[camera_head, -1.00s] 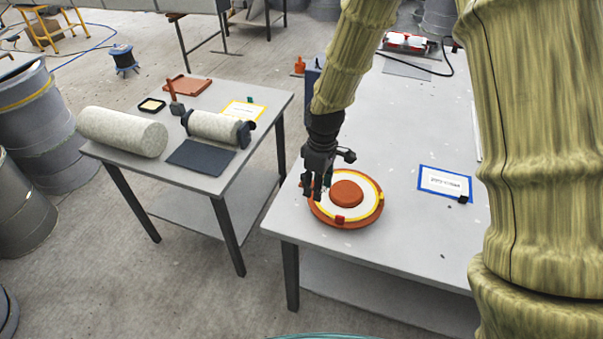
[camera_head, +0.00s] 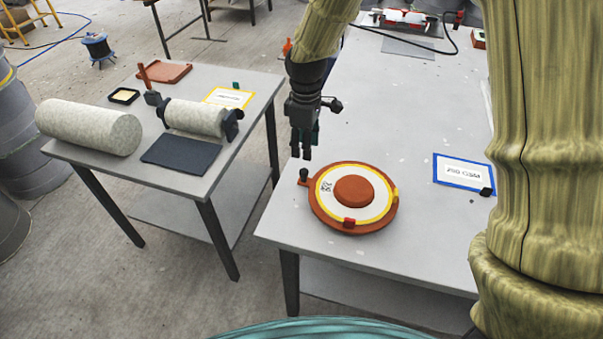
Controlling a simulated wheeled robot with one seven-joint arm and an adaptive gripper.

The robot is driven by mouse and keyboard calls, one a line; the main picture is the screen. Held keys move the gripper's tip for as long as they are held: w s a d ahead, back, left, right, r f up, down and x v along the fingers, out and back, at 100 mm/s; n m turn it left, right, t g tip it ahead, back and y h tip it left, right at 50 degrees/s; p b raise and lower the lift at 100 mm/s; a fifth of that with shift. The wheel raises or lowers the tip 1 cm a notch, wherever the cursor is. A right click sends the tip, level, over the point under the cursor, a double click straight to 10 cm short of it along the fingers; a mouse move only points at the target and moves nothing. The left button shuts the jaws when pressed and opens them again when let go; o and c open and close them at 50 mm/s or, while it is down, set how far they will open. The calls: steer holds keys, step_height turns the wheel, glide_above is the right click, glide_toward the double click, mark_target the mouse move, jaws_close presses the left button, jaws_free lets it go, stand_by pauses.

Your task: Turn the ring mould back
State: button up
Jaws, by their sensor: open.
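The ring mould (camera_head: 381,219) lies flat on the right-hand table. It is an orange-brown disc with a white ring, a yellow rim and a raised round centre. A dark knob (camera_head: 303,175) stands on its left edge. A red block (camera_head: 349,223) sits on its front edge, and a yellow mark is on its right edge. Small dark marking shows on the white ring at the left. My gripper (camera_head: 305,154) is open and empty, pointing down, above and behind the knob, apart from the mould.
A blue-edged card (camera_head: 463,174) with a black clip lies right of the mould. The left table (camera_head: 228,157) carries fibre rolls (camera_head: 90,130), a dark mat (camera_head: 181,155) and a yellow-edged card (camera_head: 229,97).

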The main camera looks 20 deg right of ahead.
mark_target(304, 171)
steer(key=shift+a+f, duration=0.15)
steer(key=shift+f, duration=0.35)
steer(key=shift+f+p, duration=1.15)
steer(key=shift+f, duration=3.8)
jaws_close()
